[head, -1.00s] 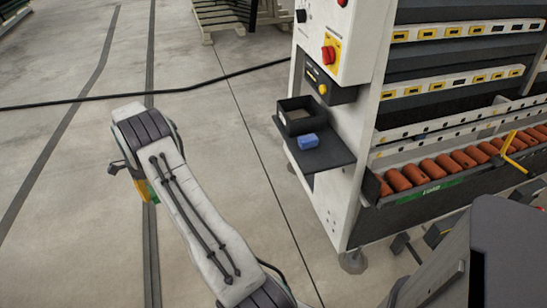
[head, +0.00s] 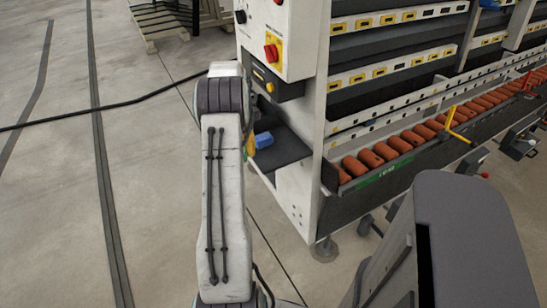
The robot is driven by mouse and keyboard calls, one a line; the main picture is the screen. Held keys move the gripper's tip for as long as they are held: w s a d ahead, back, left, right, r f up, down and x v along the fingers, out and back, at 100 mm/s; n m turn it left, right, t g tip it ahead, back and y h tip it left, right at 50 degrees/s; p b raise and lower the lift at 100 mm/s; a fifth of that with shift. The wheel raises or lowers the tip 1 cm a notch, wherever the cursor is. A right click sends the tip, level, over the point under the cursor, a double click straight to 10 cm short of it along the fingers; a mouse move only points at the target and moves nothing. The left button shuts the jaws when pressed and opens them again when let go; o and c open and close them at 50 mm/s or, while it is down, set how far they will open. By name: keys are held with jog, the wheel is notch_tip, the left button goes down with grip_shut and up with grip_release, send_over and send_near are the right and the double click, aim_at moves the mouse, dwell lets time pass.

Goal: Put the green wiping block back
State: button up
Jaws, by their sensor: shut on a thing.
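My gripper (head: 250,143) shows only as a narrow yellow part past the right side of my raised forearm, at the shelf's left end. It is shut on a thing. I cannot tell whether the gripper touches the shelf.
The white machine (head: 297,195) stands right of the shelf, with red and yellow knobs above it. A conveyor with orange rollers (head: 398,144) runs right. The open black box seen earlier on the shelf is hidden by my arm. Open floor (head: 150,200) lies left.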

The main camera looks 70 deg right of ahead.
jog(key=s+d+r+m, duration=0.1)
jog(key=s+m, duration=0.1)
jog(key=s, duration=0.6)
jog(key=shift+s, duration=0.4)
jog(key=shift+m, duration=0.8)
jog(key=s, duration=0.3)
jog(key=s+a, duration=0.1)
jog(key=s, duration=0.5)
jog(key=shift+a+r, duration=0.15)
jog(key=shift+r, duration=0.1)
jog(key=s+a+f+n, duration=0.2)
jog(key=a, duration=0.1)
jog(key=s+a+f+n, duration=0.1)
jog(key=a, duration=0.1)
jog(key=shift+s+a+f+h, duration=0.2)
jog(key=shift+f+h, duration=0.1)
jog(key=shift+f, duration=0.05)
jog(key=shift+d+n, duration=0.75)
jog(key=shift+n, duration=0.05)
jog(key=shift+w+d, duration=0.1)
